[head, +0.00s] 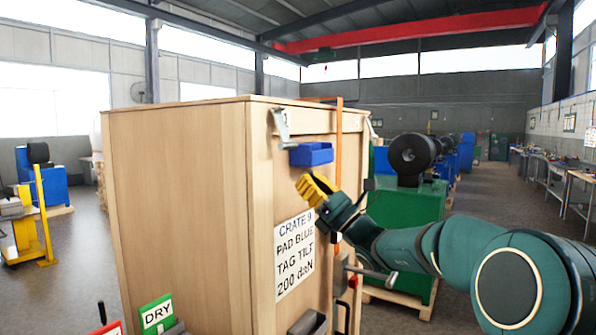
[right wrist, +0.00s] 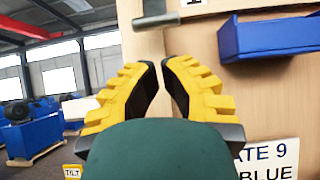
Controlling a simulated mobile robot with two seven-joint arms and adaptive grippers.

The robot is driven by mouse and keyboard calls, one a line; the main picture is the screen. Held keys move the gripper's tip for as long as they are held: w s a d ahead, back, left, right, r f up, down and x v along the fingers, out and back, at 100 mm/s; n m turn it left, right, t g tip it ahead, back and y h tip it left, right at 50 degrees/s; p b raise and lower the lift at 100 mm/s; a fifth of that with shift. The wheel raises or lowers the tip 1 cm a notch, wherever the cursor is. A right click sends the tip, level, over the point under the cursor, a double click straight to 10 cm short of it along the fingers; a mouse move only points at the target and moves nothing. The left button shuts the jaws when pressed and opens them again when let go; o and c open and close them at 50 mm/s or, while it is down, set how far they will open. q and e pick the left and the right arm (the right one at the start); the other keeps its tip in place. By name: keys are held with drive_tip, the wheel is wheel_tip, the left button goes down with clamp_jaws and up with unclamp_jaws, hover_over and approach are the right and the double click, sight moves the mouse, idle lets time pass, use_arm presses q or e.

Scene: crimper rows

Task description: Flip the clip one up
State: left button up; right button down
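The clip (head: 283,127) is a grey metal latch at the top left of the crate's front face. Its lower end shows at the top of the right wrist view (right wrist: 155,14), above the fingertips and apart from them. My right gripper (head: 313,187) has yellow fingers and is below the clip, in front of the crate. In the right wrist view its fingertips (right wrist: 160,68) are slightly apart, with nothing between them. My left gripper is out of view.
A blue bin (head: 311,154) sticks out from the crate front, right of the clip and above my right gripper. An orange strap (head: 338,150) runs down the front. A green DRY tag (head: 157,314) is at lower left. Green machinery (head: 408,210) stands behind on the right.

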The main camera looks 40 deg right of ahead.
sight(291, 143)
drive_tip(key=p+x, duration=0.1)
drive_tip(key=x, duration=0.8)
drive_tip(key=shift+f, duration=0.15)
drive_tip(key=s+g+p, duration=0.1)
drive_tip(key=p, duration=0.1)
drive_tip(key=s+d+r+g+h+p, duration=0.1)
drive_tip(key=g+p, duration=0.1)
drive_tip(key=p, duration=0.1)
drive_tip(key=s+r+g+p, duration=0.1)
drive_tip(key=s+p, duration=0.1)
drive_tip(key=p, duration=0.1)
drive_tip(key=shift+d+r+g+h, duration=0.1)
drive_tip(key=shift+d+g+h, duration=0.2)
drive_tip(key=shift+h, duration=0.1)
drive_tip(key=shift+s+d+r+p, duration=0.15)
drive_tip(key=shift+s+r+p, duration=0.1)
drive_tip(key=shift+s+p, duration=0.2)
drive_tip(key=s+r, duration=0.1)
drive_tip(key=r+p, duration=0.1)
drive_tip(key=r, duration=0.1)
drive_tip(key=s+d+r, duration=0.1)
drive_tip(key=r, duration=0.1)
drive_tip(key=shift+s+p, duration=0.35)
drive_tip(key=shift+p, duration=0.05)
